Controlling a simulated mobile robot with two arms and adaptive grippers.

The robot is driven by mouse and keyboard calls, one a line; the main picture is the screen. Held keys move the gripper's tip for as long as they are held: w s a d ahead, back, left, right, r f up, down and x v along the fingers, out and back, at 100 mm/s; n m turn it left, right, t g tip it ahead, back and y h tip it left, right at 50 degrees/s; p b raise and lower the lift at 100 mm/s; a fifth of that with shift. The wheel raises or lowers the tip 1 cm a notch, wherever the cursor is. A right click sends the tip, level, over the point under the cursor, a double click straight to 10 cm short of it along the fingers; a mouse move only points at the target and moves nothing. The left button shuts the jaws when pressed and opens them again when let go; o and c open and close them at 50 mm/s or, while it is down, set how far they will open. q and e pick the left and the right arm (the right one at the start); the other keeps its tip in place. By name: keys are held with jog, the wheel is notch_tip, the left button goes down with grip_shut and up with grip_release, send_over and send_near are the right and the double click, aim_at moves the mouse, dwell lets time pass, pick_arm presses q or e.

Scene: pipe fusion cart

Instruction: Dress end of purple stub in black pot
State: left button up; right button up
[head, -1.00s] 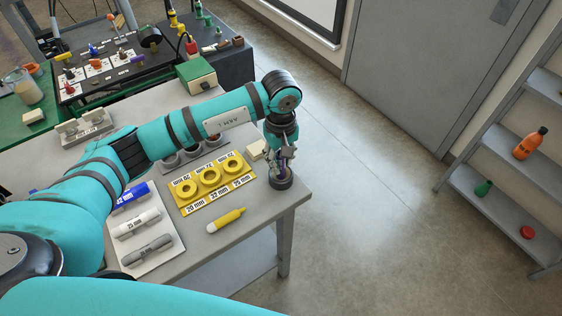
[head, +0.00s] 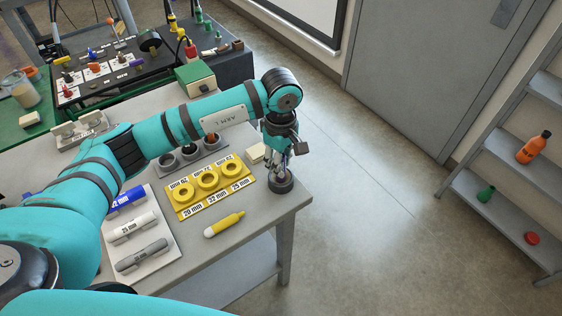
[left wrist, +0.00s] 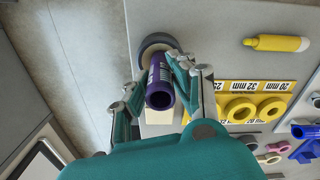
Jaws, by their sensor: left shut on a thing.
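My left gripper (head: 278,152) is over the table's right corner, pointing down. In the left wrist view its two fingers are closed on the purple stub (left wrist: 159,92), a short hollow tube with a white printed label. The far end of the stub is at the black pot (left wrist: 158,45), a round dark pot with a pale inside. The black pot also shows in the head view (head: 281,183), under the gripper. I cannot tell how deep the stub sits in it. My right gripper is not in view.
A yellow ring tray (head: 187,213) marked with sizes lies left of the pot. A yellow marker (head: 224,224) lies in front of it. A pale block (head: 255,154) is close behind the gripper. A tray of blue, white and grey pipes (head: 163,275) is at left. The table edge is just beyond the pot.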

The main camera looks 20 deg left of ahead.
pick_arm(q)
jog(key=shift+f+m+b, duration=0.2)
jog(key=shift+m+b, duration=0.2)
jog(key=shift+b, duration=0.2)
jog(key=shift+m+b, duration=1.45)
jog(key=shift+m, duration=0.05)
jog(key=shift+r+m+b, duration=0.1)
jog(key=shift+m+b, duration=0.9)
jog(key=shift+m, duration=0.1)
jog(key=shift+r+m, duration=0.1)
jog(key=shift+m, duration=0.3)
jog(key=shift+b, duration=0.3)
jog(key=n, duration=0.3)
jog(key=shift+b, duration=0.35)
jog(key=n, duration=0.3)
jog(key=shift+n, duration=0.4)
jog(key=shift+f+m+b, duration=0.2)
jog(key=shift+m+b, duration=1.3)
jog(key=shift+m, duration=0.1)
jog(key=shift+r+m+b, duration=0.1)
jog(key=shift+m+b, duration=0.9)
jog(key=shift+m, duration=0.8)
